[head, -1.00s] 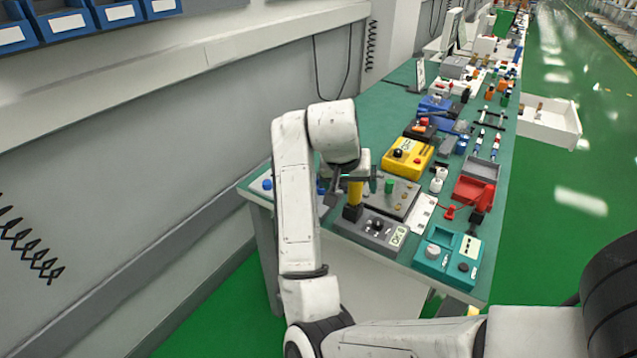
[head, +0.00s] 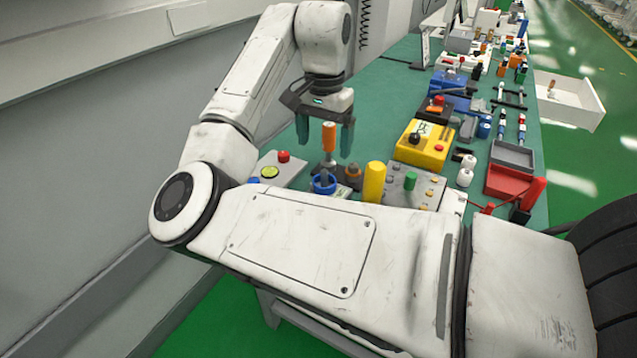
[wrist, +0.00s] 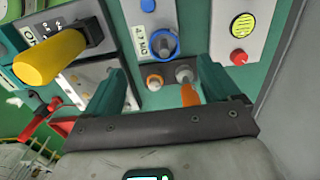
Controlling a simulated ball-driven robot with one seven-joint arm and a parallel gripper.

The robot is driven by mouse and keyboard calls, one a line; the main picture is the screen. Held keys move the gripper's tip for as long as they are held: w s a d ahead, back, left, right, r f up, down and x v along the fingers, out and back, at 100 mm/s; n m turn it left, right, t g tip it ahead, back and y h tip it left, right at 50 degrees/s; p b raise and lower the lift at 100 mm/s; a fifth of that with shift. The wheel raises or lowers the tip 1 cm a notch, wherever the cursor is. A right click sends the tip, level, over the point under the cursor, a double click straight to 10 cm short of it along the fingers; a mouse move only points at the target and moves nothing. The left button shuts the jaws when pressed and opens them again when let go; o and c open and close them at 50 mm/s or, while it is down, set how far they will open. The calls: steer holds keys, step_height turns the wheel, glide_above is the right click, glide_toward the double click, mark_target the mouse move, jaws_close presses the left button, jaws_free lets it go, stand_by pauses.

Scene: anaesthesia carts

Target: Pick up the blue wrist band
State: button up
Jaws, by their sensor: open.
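The blue wrist band (head: 323,186) looks like a blue ring on a pale panel near the left end of the bench. In the wrist view the blue ring (wrist: 164,57) sits around a grey knob, ahead of the fingertips. My gripper (head: 325,137) is open, pointing down above the panel, with its dark green fingers apart. In the wrist view nothing is clamped between the fingers (wrist: 160,80). An orange-handled tool (head: 328,137) stands upright beside the blue ring; its orange handle (wrist: 189,95) appears between the fingers, nearer the right one.
A post with an orange ring (wrist: 154,82) stands close to the blue ring. A yellow cylinder (head: 374,182) is to the right. A panel with a red button (head: 284,156) is to the left. My own arm hides the bench front. Bare green surface (head: 385,100) lies behind.

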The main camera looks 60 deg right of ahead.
mark_target(322, 174)
steer(key=f, duration=0.5)
steer(key=shift+w+d+f, duration=0.3)
steer(key=shift+f, duration=2.8)
steer(key=shift+s, duration=0.1)
steer(key=c, duration=1.2)
steer(key=shift+r, duration=0.15)
